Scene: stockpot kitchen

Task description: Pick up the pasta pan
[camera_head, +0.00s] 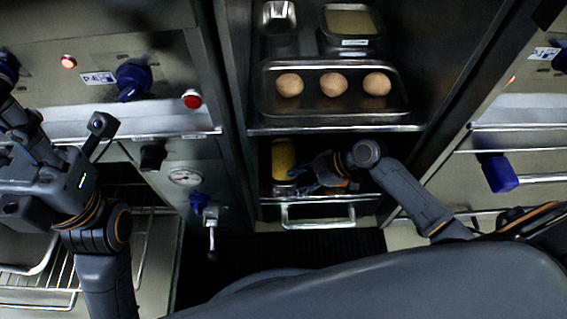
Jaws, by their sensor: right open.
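No pan is clearly marked as the pasta pan. A metal pan (350,44) with pale yellowish contents and a white label stands at the upper right of the middle counter. A yellow item (283,156) sits in the dark lower opening below the counter; its shape is partly hidden. My right gripper (298,182) is open inside that lower opening, just in front of and right of the yellow item. I cannot tell whether they touch. My left arm is at the left edge, and its gripper (22,207) shows too poorly to judge its fingers.
A metal tray (333,112) with three round brown items lies above the opening. A small metal container (279,42) stands behind it. A drawer handle (318,224) juts out below my right gripper. Blue knobs (133,80) and an oven rack are at the left.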

